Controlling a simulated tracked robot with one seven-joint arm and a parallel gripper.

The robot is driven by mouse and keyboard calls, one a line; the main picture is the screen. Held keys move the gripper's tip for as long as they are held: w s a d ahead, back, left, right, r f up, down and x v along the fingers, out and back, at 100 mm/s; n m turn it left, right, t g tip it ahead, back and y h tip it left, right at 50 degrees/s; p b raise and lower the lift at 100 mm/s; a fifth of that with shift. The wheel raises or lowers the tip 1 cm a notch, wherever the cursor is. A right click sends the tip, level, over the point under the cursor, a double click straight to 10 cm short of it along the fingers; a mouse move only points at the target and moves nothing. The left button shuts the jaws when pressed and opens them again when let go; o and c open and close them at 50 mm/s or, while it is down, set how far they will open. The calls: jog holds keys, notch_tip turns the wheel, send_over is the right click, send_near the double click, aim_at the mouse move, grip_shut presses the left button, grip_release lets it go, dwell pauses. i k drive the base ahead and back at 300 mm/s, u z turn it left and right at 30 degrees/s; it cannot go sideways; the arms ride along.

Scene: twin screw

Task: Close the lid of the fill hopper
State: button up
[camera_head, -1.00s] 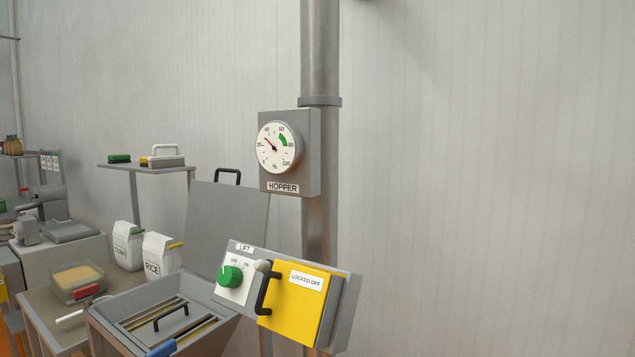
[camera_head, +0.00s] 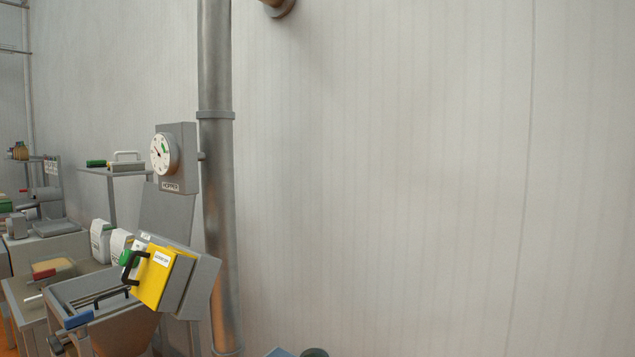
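The fill hopper (camera_head: 68,288) is a grey open-topped bin at the lower left, with a grate and a black handle inside its mouth. Its lid (camera_head: 166,215) is a grey panel standing upright at the back of the hopper, so the lid is open. The lid is partly hidden by the gauge box and the yellow cover, and its own handle does not show now. My gripper is not in view.
A yellow locked-off cover (camera_head: 160,278) with a black handle juts out right of the hopper. A gauge box (camera_head: 176,158) labelled HOPPER hangs by a vertical pipe (camera_head: 216,150). White bags (camera_head: 101,241) stand behind the hopper. The wall at right is bare.

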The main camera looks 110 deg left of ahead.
aim_at(169, 216)
jog(key=i, duration=0.75)
jog(key=u, duration=4)
jog(key=i, duration=0.25)
jog(key=u, duration=0.95)
jog(key=i, duration=0.9)
jog(key=z, duration=0.5)
